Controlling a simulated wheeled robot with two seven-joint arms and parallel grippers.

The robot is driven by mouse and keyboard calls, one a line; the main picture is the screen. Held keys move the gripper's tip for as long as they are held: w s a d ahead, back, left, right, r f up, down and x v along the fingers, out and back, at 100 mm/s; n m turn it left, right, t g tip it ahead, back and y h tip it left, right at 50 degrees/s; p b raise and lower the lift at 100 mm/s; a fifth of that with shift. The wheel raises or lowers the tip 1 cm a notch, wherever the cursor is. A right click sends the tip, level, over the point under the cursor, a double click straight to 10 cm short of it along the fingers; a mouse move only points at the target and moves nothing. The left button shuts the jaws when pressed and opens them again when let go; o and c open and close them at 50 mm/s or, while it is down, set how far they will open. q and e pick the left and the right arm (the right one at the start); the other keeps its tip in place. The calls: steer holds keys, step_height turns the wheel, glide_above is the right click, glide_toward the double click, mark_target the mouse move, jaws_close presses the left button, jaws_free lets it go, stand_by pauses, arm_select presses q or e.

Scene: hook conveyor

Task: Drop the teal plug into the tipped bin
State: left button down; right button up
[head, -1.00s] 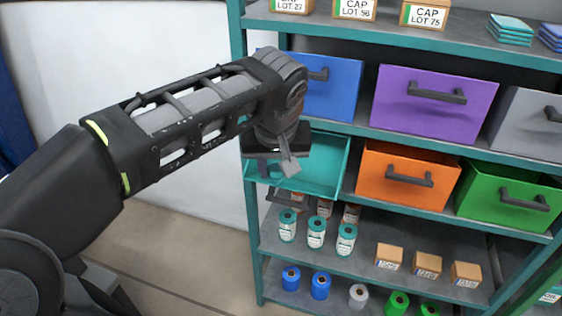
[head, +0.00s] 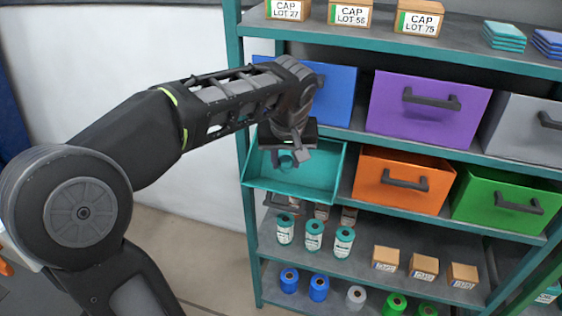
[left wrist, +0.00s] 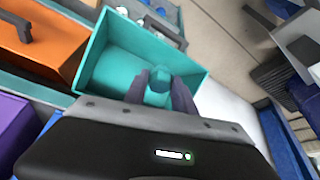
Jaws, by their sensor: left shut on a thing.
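The teal tipped bin (head: 317,186) juts from the middle shelf at its left end, its open top tilted toward me. My left gripper (head: 289,160) is over the bin's open mouth, pointing down. It is shut on the teal plug (left wrist: 158,85), which shows between the dark fingertips (left wrist: 160,92) in the left wrist view. The bin (left wrist: 101,53) lies behind the plug there, its inner floor showing empty where it is not covered. In the head view the plug is small, close in colour to the bin and partly hidden by the gripper. My right gripper is not in view.
A blue bin (head: 335,95), a purple bin (head: 430,106) and a grey bin stand on the shelf above. An orange bin (head: 403,182) and a green bin (head: 506,200) stand right of the teal bin. Bottles, spools and small boxes fill lower shelves.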

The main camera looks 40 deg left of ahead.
arm_select(q)
steer(key=shift+w+a+f, duration=0.15)
steer(key=shift+w, duration=0.3)
steer(key=shift+w+a+f, duration=0.15)
steer(key=shift+w, duration=0.3)
steer(key=c, duration=0.9)
jaws_free()
steer(key=shift+c, duration=0.2)
steer(key=v, duration=0.7)
steer(key=shift+s+d+r, duration=0.1)
steer(key=shift+s+r, duration=0.05)
steer(key=shift+r, duration=0.2)
